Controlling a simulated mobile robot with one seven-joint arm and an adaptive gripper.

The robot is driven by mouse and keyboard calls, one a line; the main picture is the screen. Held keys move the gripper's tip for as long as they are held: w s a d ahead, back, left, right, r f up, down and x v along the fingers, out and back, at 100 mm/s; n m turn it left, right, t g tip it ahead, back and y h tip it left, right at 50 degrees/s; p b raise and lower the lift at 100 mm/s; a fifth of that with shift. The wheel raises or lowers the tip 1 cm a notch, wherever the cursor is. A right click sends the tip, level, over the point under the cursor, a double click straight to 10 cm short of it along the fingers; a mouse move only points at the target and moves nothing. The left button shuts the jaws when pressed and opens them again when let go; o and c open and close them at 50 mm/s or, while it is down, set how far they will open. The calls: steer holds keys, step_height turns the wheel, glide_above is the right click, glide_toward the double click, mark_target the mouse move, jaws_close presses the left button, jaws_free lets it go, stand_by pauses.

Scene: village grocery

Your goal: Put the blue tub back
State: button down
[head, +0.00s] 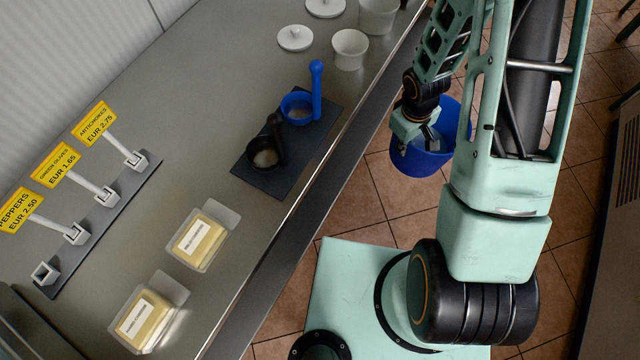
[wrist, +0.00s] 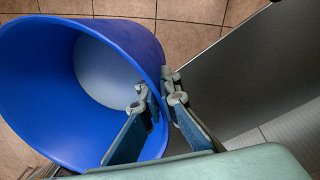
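The blue tub (head: 424,163) is in my gripper (head: 428,140), held off the counter above the tiled floor, to the right of the counter's front edge. In the wrist view the blue tub (wrist: 62,100) is tilted with its mouth toward the camera, and a pale patch shows at its bottom. My gripper (wrist: 160,92) is shut on the tub's rim, one finger inside the wall and one outside. My arm hides part of the tub in the head view.
On the steel counter (head: 225,115) a dark mat (head: 318,138) holds a blue scoop (head: 299,106) and a black scoop (head: 266,153). White tubs (head: 349,50) and lids (head: 295,38) stand at the back.

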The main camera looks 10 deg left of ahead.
steer(key=w+a+f+n+y+b, duration=0.1)
steer(key=w+f+n+b, duration=0.2)
steer(key=f+n+b, duration=0.5)
steer(key=w+a+f+n+y+b, duration=0.1)
steer(key=w+a+f+n+b, duration=0.1)
steer(key=f+n+b, duration=0.7)
steer(key=shift+w+f+n, duration=0.7)
steer(key=shift+f+n, duration=0.6)
steer(key=shift+f, duration=1.4)
steer(key=shift+a, duration=0.15)
steer(key=s+a+f+b, duration=0.3)
steer(key=a+f+b, duration=0.6)
steer(key=a+f, duration=0.4)
steer(key=shift+s+a, duration=0.25)
